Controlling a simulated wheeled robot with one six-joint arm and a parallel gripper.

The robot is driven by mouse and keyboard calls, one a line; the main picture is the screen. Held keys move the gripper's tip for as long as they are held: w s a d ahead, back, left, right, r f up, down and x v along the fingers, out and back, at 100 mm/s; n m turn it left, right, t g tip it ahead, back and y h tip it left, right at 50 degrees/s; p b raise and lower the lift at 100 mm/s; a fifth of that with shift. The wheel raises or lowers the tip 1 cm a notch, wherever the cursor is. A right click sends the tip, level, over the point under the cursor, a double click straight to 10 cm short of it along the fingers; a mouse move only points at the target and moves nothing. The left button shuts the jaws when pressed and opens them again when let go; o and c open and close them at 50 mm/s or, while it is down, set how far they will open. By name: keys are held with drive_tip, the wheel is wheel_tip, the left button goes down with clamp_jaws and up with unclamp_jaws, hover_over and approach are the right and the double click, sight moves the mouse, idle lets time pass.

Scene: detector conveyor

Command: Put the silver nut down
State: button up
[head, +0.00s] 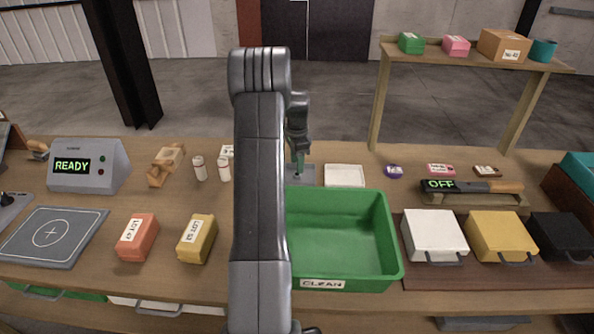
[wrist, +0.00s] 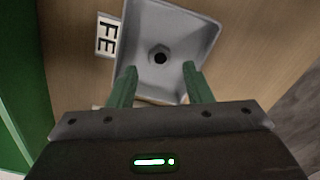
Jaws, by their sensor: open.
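The silver nut (wrist: 158,57) lies flat in the middle of a small grey tray (wrist: 145,28), its dark hole facing up in the wrist view. My gripper (wrist: 160,70) is open, with its two green fingers apart and nothing between them. It points down over the near part of the tray; the exact height above it is hard to tell. In the head view my gripper (head: 299,172) is behind my arm, over the grey tray (head: 307,174). The nut cannot be made out there.
A white tray (head: 345,176) stands just right of the grey one. The green CLEAN bin (head: 392,240) is in front of them. White bottles (head: 199,168) stand to the left.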

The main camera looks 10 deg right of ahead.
wheel_tip(320, 180, up, 8)
drive_tip(key=shift+b, duration=0.35)
